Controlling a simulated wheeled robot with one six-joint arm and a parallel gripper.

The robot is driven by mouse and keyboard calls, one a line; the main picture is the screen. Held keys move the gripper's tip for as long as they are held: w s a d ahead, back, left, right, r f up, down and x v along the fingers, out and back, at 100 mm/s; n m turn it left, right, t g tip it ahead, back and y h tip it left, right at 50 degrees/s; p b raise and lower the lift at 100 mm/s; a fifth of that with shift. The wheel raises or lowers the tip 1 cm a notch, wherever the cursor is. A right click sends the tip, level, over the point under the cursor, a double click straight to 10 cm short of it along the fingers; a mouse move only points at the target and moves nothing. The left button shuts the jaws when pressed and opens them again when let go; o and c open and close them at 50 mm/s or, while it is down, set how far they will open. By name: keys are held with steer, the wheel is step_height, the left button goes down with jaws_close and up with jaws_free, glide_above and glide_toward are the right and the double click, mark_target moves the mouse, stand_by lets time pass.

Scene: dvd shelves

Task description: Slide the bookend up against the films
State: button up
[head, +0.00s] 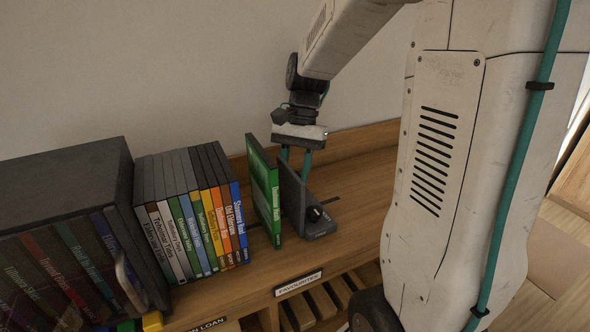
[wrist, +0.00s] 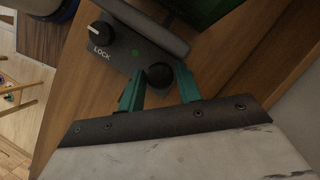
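The bookend (head: 291,196) is dark grey, with an upright plate and a low base. It stands on the wooden shelf just right of a green film (head: 265,193); I cannot tell whether they touch. In the wrist view the bookend's base (wrist: 128,48) shows a dial, the word LOCK, a green light and a round dark knob (wrist: 158,75). My gripper (head: 296,165) reaches down behind the bookend's plate. In the wrist view, my gripper's (wrist: 160,80) teal fingers are apart on either side of the round knob, with small gaps showing. The fingertips are partly hidden in the head view.
A row of films (head: 195,215) stands left of the green film, with a gap between. A dark case (head: 65,180) with more films is farther left. A FAVOURITES label (head: 298,283) is on the shelf's front edge. The shelf (head: 355,180) is bare right of the bookend.

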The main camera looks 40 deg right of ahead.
jaws_close()
steer(key=shift+w+a, duration=0.25)
steer(key=shift+a, duration=0.95)
steer(key=shift+w+a, duration=0.2)
steer(key=shift+a, duration=0.95)
steer(key=shift+o, duration=2.4)
jaws_free()
steer(key=shift+r, duration=0.1)
steer(key=v, duration=0.7)
steer(key=shift+d+r, duration=0.25)
steer(key=shift+w, duration=0.15)
